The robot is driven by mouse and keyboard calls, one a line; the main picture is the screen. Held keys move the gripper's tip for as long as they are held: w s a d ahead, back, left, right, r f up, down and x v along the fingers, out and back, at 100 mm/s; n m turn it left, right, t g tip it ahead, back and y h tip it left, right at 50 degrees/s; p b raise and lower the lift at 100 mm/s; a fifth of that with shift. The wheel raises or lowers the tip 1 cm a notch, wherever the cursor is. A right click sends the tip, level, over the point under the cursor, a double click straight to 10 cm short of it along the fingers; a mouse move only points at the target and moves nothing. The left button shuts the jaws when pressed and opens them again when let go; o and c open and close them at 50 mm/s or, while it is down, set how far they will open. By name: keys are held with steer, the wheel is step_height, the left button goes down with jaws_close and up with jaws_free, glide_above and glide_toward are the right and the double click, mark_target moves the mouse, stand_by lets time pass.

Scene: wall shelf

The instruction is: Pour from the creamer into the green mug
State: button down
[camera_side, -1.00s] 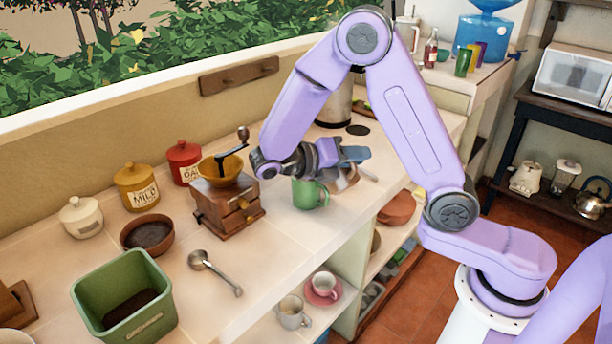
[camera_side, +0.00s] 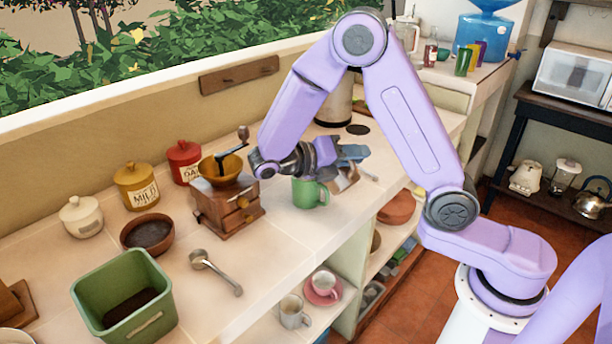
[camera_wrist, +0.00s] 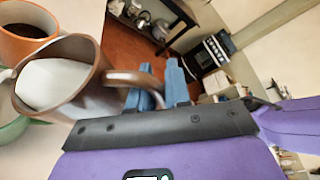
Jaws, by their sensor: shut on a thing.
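The green mug (camera_side: 307,193) stands upright on the counter, right of the coffee grinder. Its green rim also shows at the left edge of the wrist view (camera_wrist: 10,131). The creamer (camera_wrist: 88,97) is a brown metallic jug with white liquid inside. It appears tilted in the wrist view, its mouth toward the left, near the mug's rim. My gripper (camera_wrist: 160,97) has its blue fingers shut on the creamer's handle. In the side view my gripper (camera_side: 351,154) is above and right of the mug, and it hides most of the creamer. I cannot see any liquid falling.
The wooden coffee grinder (camera_side: 228,205) stands close left of the mug. A spoon (camera_side: 215,270), brown bowl (camera_side: 147,233) and green bin (camera_side: 125,292) lie further left. An orange cup with dark contents (camera_wrist: 27,43) is near the creamer. The counter's front edge is close, with shelves below.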

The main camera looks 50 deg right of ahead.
steer(key=shift+w+n+p, duration=0.2)
steer(key=shift+n+p, duration=0.1)
stand_by(1.3)
steer(key=s+f+m+t, duration=0.2)
steer(key=s+f+m, duration=0.1)
steer(key=f, duration=0.3)
steer(key=s+f+m+t+y+b, duration=0.1)
steer(key=s+f+m+t, duration=0.1)
steer(key=s+f+m, duration=0.2)
steer(key=shift+s+f+m+t, duration=0.25)
steer(key=shift+f+m+t, duration=0.05)
steer(key=shift+f, duration=0.8)
steer(key=shift+a, duration=0.1)
